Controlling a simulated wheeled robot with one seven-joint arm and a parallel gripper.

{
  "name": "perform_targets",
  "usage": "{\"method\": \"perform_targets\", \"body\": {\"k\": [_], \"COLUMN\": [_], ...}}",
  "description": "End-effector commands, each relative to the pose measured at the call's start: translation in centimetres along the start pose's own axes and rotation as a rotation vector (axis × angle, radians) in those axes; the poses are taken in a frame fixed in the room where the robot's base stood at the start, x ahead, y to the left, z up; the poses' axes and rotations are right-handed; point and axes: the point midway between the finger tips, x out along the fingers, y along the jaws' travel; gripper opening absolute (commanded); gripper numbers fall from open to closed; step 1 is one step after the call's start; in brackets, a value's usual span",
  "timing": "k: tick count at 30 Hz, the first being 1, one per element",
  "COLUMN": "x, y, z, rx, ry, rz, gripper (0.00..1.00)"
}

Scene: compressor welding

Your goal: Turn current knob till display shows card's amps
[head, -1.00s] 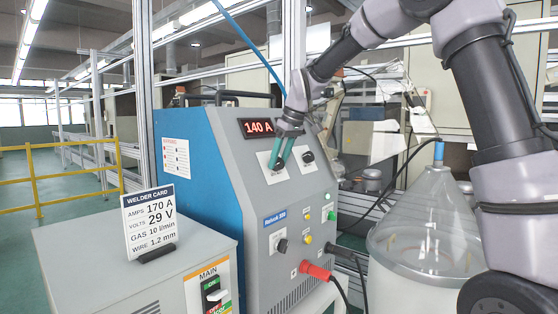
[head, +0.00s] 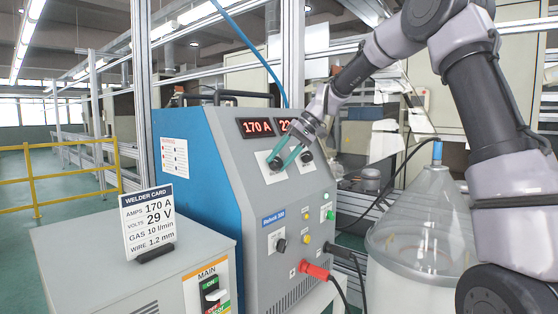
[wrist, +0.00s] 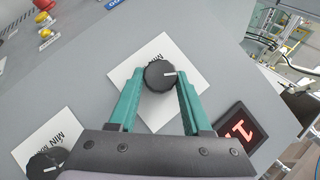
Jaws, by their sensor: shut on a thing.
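The welder card (head: 148,222) reads AMPS 170 A and VOLTS 29 V. The red amps display (head: 257,127) on the blue and grey welder reads 170 A. My gripper (head: 281,162) is at the knob below that display. In the wrist view its teal fingers are shut on the black current knob (wrist: 160,75), one on each side. The knob's white mark points right in that view. A second display (head: 284,125) begins with 22; my gripper hides the rest. A second black knob (head: 306,157) sits to the right, untouched.
The welder's lower panel has a selector (head: 281,245), coloured buttons (head: 307,239) and a red plug (head: 316,272) with a cable. A grey cabinet with a MAIN switch (head: 212,295) stands front left. A clear-topped vessel (head: 415,230) stands right, below my arm.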

Motion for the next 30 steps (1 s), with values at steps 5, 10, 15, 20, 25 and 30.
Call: {"method": "perform_targets", "body": {"k": [5, 10, 15, 20, 25, 30], "x": [-0.11, -0.09, -0.09, -0.09, -0.09, -0.06], "y": [0.15, 0.13, 0.14, 0.15, 0.16, 0.16], "z": [-0.07, -0.06, -0.05, -0.05, -0.05, -0.03], "rx": [0.058, 0.088, 0.099, 0.099, 0.099, 0.099], "ry": [0.003, 0.003, 0.002, 0.002, 0.003, 0.002], "rz": [-0.046, -0.07, -0.078, -0.079, -0.078, -0.078], "gripper": [0.0, 0.0, 0.0, 0.0, 0.57, 0.79]}}
